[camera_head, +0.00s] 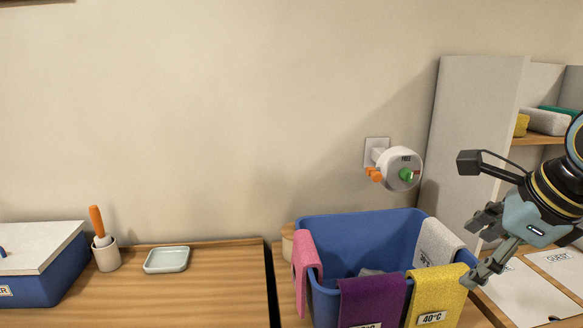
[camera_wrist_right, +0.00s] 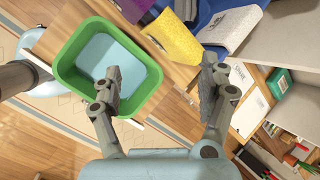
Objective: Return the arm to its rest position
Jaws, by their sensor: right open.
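My right gripper (camera_head: 482,248) is at the right of the head view, beside the front right corner of the blue basket (camera_head: 340,232). In the right wrist view its two fingers (camera_wrist_right: 162,68) are spread wide with nothing between them. The basket has pink, purple, yellow and grey cloths hung over its rim. The yellow cloth (camera_head: 436,290) carries a "40°C" label and hangs close to the gripper. My left gripper is in neither view.
A green-rimmed bin (camera_wrist_right: 146,88) lies below the right gripper. A white dial (camera_head: 402,160) marked "FREE" is on the wall. White sheets (camera_head: 520,292) and a shelf unit (camera_head: 472,130) are at right. A small dish (camera_head: 166,260) and a cup (camera_head: 107,257) stand on the left counter.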

